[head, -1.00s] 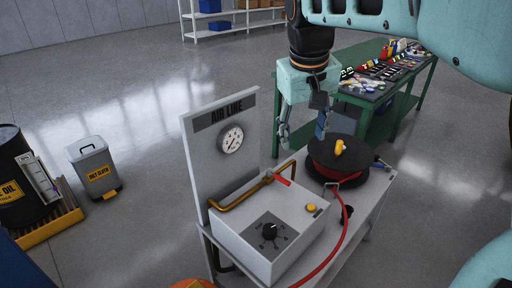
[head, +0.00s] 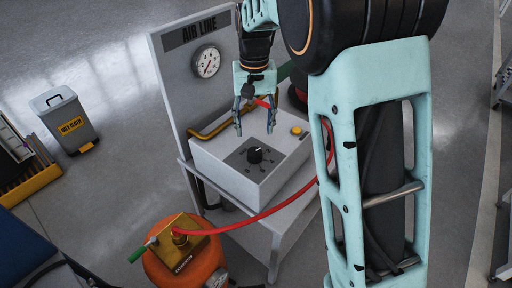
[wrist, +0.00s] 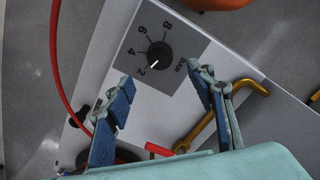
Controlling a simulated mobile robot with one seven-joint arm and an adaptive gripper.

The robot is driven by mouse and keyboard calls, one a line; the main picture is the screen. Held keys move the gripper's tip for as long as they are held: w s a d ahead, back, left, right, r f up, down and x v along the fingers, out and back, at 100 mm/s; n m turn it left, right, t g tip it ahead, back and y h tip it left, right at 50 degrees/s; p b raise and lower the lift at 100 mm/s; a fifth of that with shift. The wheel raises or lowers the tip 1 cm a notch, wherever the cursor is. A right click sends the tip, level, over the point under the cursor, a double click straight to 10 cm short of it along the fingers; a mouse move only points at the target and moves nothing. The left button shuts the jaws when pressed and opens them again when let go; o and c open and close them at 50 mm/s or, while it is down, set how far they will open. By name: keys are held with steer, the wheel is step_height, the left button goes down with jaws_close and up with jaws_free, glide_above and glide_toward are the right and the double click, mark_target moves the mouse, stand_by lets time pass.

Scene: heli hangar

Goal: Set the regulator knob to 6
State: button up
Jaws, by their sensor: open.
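The black regulator knob (head: 255,154) sits on a dark square dial plate on top of the white box (head: 222,163). The wrist view shows the knob (wrist: 159,54) with the numbers 2, 4, 6 and 8 and the word BAR around it. Its white mark points towards the 2. My gripper (head: 254,130) is open and empty, pointing down above the box near the knob. In the wrist view, the fingertips of my gripper (wrist: 163,84) are apart, with the knob beyond them and not between the pads.
The upright AIR LINE panel with a gauge (head: 206,62) stands behind the box. A brass pipe (head: 208,131) with a red handle and a yellow button (head: 296,131) are near my gripper. A red hose (head: 262,214) runs to an orange tank (head: 183,266) in front.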

mark_target(255, 151)
step_height(255, 151, down, 9)
steer(key=shift+b, duration=0.9)
steer(key=shift+c, duration=0.4)
steer(key=c, duration=1.1)
